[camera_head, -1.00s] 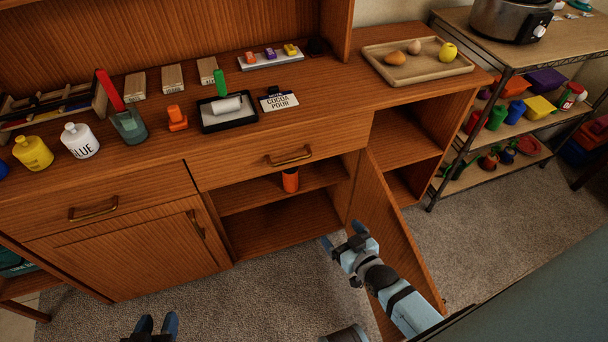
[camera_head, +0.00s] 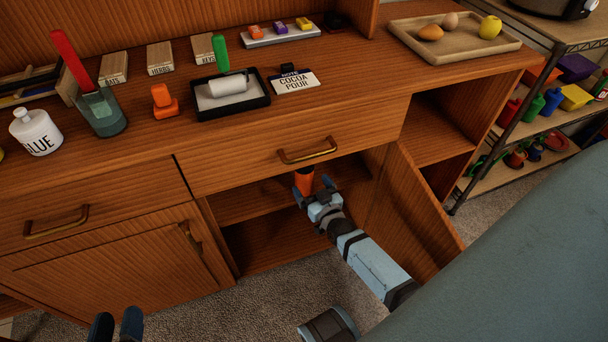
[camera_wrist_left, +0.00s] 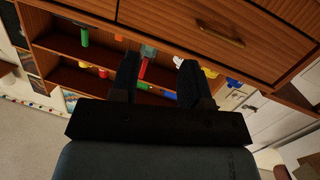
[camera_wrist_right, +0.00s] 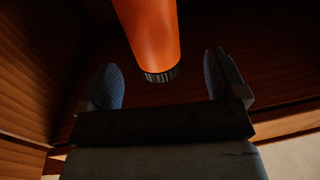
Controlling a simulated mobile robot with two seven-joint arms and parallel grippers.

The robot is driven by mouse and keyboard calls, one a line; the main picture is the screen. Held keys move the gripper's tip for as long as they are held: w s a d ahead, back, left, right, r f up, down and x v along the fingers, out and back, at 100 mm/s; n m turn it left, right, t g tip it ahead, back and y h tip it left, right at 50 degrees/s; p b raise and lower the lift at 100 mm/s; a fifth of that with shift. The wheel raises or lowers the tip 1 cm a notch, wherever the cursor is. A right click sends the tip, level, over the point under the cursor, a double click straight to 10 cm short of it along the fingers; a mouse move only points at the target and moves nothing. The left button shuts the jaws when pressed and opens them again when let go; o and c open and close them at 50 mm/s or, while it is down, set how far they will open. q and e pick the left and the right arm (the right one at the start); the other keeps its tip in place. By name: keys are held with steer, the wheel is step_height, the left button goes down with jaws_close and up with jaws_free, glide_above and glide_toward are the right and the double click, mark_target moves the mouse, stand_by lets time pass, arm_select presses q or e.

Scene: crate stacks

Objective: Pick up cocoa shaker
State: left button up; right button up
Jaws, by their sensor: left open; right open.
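The cocoa shaker, an orange cylinder (camera_head: 304,180), stands on the upper shelf inside the open cabinet, below the drawer. In the right wrist view the orange cylinder (camera_wrist_right: 150,35) with a dark ribbed end lies between and just beyond the fingers. My right gripper (camera_head: 315,192) is open at the shelf's front, right at the cylinder; its fingers (camera_wrist_right: 165,80) are apart and no grip shows. My left gripper (camera_head: 117,325) is open and empty, low at the left in front of the cabinet; its fingers also show in the left wrist view (camera_wrist_left: 157,80).
The open cabinet door (camera_head: 415,205) stands right of my right arm. The drawer (camera_head: 260,155) with its brass handle (camera_head: 308,150) is shut just above the shelf. On the counter are a black tray (camera_head: 205,108), a cocoa pour card (camera_head: 296,82) and a glue bottle (camera_head: 36,132).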

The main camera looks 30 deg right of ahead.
mark_target(309, 178)
steer(key=shift+w+d, duration=0.15)
steer(key=shift+w, duration=0.45)
steer(key=w+b, duration=0.1)
steer(key=w, duration=0.1)
steer(key=w+d+b, duration=0.1)
steer(key=w, duration=0.1)
steer(key=shift+w, duration=0.35)
steer(key=c, duration=1.1)
arm_select(q)
steer(key=shift+t+h, duration=0.7)
steer(key=shift+t, duration=0.2)
steer(key=r, duration=0.2)
steer(key=d+r, duration=0.1)
steer(key=r, duration=0.1)
steer(key=shift+w+d, duration=0.2)
arm_select(e)
steer(key=shift+r, duration=0.1)
